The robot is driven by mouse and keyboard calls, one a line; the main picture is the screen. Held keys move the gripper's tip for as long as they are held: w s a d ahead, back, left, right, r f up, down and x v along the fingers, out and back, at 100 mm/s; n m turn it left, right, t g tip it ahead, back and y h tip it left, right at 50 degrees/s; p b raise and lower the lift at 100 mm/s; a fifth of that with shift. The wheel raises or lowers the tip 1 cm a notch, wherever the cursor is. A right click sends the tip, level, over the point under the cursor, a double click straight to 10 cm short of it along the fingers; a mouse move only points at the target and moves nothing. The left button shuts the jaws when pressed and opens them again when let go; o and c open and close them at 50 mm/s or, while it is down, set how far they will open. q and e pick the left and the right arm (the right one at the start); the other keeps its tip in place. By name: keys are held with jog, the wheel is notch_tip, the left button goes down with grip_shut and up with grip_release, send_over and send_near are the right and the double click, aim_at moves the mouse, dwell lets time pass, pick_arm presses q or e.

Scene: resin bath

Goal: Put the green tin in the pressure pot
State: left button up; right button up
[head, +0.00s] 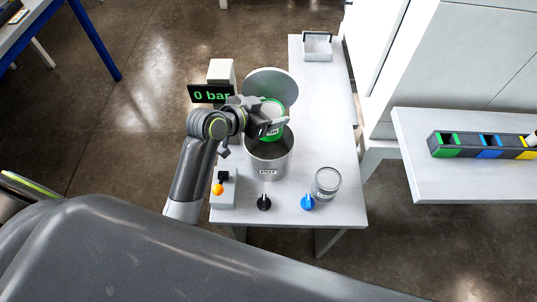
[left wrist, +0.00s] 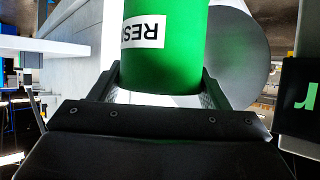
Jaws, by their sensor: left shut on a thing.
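The green tin (head: 271,129) is in my left gripper (head: 266,122), above the open mouth of the pressure pot (head: 268,162). In the left wrist view the tin (left wrist: 172,65) fills the space between the two fingers of the gripper (left wrist: 162,90), with a white label reading "RES" upside down. The pot is a grey metal cylinder with a labelled front. Its round lid (head: 270,84) stands raised behind it. The tin hides part of the pot's mouth, and I cannot tell whether its bottom is below the rim. My right gripper is not in view.
A grey tin (head: 326,184) stands right of the pot on the white table (head: 330,132). A black valve (head: 264,202), a blue valve (head: 308,202) and an orange-knobbed lever (head: 218,188) are at the front. A "0 bar" display (head: 211,94) stands left of the lid. A white basket (head: 317,46) is at the back.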

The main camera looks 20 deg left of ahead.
aim_at(269, 137)
pick_arm(q)
notch_tip(269, 137, down, 10)
jog(key=shift+r, duration=0.1)
dwell(0.4)
jog(key=shift+f+b, duration=0.3)
jog(key=shift+f, duration=0.4)
jog(key=o, duration=0.9)
jog(key=shift+o, duration=0.5)
